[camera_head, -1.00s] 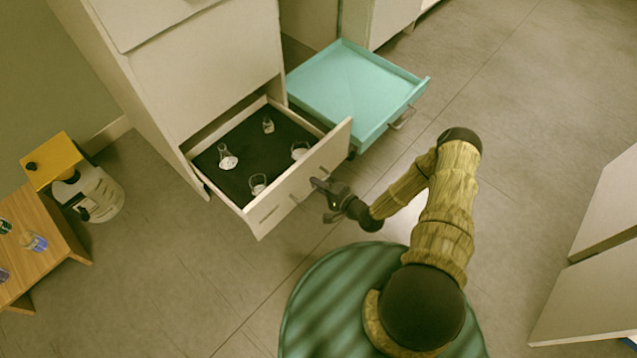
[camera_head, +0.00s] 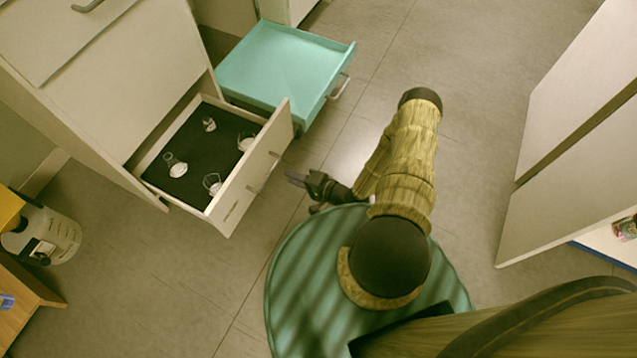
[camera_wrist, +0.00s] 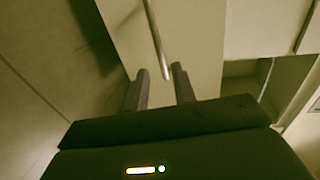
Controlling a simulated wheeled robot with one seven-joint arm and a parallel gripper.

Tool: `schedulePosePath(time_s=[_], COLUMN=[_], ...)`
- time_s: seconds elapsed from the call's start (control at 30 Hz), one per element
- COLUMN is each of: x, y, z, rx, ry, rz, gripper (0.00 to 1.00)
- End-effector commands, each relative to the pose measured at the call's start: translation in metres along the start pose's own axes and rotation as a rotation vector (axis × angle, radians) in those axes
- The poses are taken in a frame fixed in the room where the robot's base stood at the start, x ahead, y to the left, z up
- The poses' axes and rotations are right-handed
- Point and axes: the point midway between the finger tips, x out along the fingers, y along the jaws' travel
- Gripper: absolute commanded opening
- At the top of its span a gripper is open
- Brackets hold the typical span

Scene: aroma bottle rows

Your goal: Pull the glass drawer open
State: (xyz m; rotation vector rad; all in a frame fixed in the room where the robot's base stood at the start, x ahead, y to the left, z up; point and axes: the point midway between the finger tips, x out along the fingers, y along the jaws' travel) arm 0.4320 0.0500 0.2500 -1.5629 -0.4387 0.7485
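The glass drawer (camera_head: 228,205) is a cream drawer at the bottom of the cabinet, standing open, with a dark lining and several small glass vessels inside. Its front carries a metal bar handle (camera_head: 262,178), which also shows in the wrist view (camera_wrist: 155,38). My gripper (camera_head: 295,188) is in front of the drawer, a little to the right of the handle and apart from it. In the wrist view the two fingers (camera_wrist: 158,85) are spread with nothing between them, and the handle's end is just beyond the fingertips.
A teal drawer (camera_head: 285,65) stands open behind and to the right. A tall white cabinet (camera_head: 570,120) is on the right. The floor in front is clear.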

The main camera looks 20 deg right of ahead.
Motion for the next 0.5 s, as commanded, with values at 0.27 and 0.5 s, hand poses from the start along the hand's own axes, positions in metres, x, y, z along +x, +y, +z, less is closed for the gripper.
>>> schedulePosePath(time_s=[0.27, 0.5], x=[-0.057, -0.086], y=[-0.002, 0.0], z=[0.0, 0.0], rx=[0.002, 0.001], ry=[0.002, 0.001], rz=[0.002, 0.001], gripper=[0.27, 0.27])
